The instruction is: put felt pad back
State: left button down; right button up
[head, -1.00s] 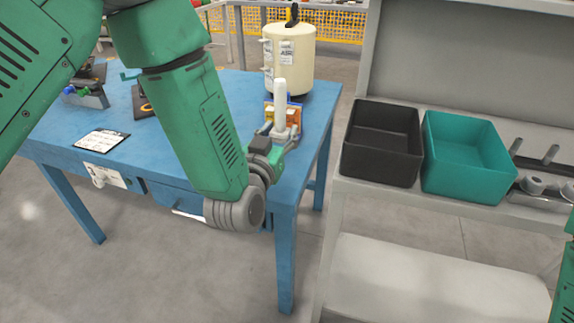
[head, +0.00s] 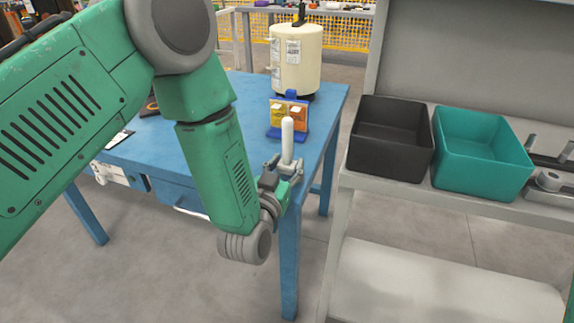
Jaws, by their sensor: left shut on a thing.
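My left gripper (head: 284,166) is shut on an upright white, round-topped rod (head: 288,138), near the right front edge of the blue table (head: 190,140). I cannot tell whether this white thing is the felt pad, and no other thing in view is clearly a felt pad. Behind the rod, a blue stand (head: 289,97) holds a yellow and an orange packet (head: 296,115) with white labels. The rod overlaps the stand's lower part in the view and seems apart from it. My right gripper is out of view.
A cream tank (head: 297,60) stands at the table's back right. On the grey shelf unit (head: 385,195) to the right are a black bin (head: 390,165) and a teal bin (head: 470,180), both seemingly empty. Metal parts (head: 548,183) lie beside them. Floor shows between table and shelf.

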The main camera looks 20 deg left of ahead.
pick_arm(q)
jog(key=shift+a+f+b, duration=0.15)
jog(key=shift+f+b, duration=0.15)
jog(key=shift+f, duration=0.35)
jog(key=c, duration=1)
grip_release()
jog(key=shift+r, duration=0.1)
jog(key=shift+r, duration=0.25)
jog(key=s+p, duration=0.1)
jog(key=s, duration=1.1)
jog(key=shift+a, duration=0.15)
